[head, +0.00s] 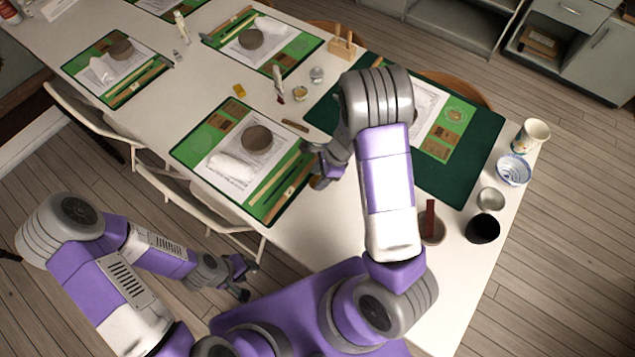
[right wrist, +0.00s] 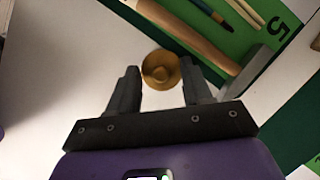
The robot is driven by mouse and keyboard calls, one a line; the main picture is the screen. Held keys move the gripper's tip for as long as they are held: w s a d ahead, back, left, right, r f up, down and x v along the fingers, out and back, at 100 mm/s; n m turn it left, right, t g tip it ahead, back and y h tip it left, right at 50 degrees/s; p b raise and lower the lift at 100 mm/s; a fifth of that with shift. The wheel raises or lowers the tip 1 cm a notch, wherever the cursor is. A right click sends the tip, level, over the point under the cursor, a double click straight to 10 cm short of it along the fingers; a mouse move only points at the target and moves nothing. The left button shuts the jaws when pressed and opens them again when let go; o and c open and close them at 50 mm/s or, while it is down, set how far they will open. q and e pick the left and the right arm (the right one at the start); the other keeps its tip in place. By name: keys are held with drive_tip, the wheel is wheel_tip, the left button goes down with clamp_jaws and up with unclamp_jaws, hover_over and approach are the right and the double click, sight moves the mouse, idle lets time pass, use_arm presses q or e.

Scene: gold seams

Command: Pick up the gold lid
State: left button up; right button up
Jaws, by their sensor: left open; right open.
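The gold lid (right wrist: 160,70) is a small round disc with a knob on top. In the right wrist view it sits on the white table between the tips of my open right gripper (right wrist: 159,78), with a gap to each finger. In the head view only a small gold edge of the lid (head: 318,183) shows beside my right gripper (head: 320,170), which partly hides it. I cannot tell how far the fingertips are above the table. My left gripper (head: 244,277) is open and empty, low beside the table's front edge.
A green mat (right wrist: 240,30) with a wood-handled tool (right wrist: 185,35) lies close to the lid. Bowls, including a black bowl (head: 482,228), and a cup (head: 531,135) stand at the table's right. A wooden rack (head: 343,45) stands behind my right arm.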

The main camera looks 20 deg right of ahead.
clamp_jaws()
drive_tip(key=shift+r, duration=0.1)
idle(0.3)
